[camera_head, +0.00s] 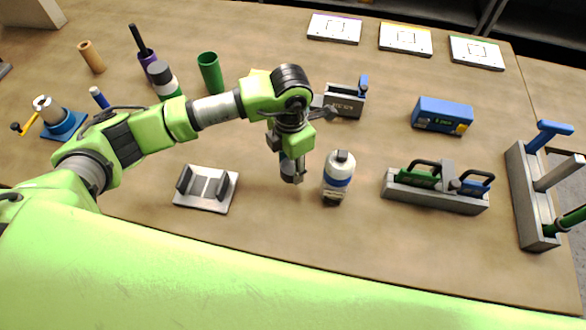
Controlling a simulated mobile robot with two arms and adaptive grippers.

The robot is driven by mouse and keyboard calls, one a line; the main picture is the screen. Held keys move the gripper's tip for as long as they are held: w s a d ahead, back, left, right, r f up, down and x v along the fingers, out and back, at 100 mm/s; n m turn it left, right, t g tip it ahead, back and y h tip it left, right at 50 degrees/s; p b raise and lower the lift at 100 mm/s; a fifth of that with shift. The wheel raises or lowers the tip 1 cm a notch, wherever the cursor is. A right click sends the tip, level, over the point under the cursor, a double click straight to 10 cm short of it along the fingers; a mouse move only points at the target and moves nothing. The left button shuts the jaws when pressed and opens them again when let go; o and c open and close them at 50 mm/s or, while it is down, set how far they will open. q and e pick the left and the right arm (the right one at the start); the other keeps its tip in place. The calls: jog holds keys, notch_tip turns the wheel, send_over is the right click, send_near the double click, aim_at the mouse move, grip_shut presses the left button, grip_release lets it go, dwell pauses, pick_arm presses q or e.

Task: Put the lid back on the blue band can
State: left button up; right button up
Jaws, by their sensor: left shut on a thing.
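The blue band can (338,178) stands upright on the table near the middle, a white can with a blue band and a narrower top. My left gripper (292,177) points down just left of the can, apart from it. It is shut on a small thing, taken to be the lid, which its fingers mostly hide. I cannot make out the lid's shape or its height above the table. My right gripper is not in view.
A grey cradle (207,190) lies left of my gripper. A grey rack (430,195) with green and blue handled tools stands right of the can. Behind are a grey block (344,102), a blue box (441,115) and a green tube (210,73). Bare table lies before the can.

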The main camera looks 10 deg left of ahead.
pick_arm(q)
jog(key=s+a+r+b, duration=0.3)
jog(key=s+r, duration=0.5)
jog(key=s, duration=0.4)
jog(key=shift+s+r+b, duration=0.35)
jog(key=shift+b, duration=0.4)
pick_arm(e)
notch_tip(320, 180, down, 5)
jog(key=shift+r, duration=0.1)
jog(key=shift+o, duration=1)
pick_arm(q)
jog(key=shift+d, duration=0.1)
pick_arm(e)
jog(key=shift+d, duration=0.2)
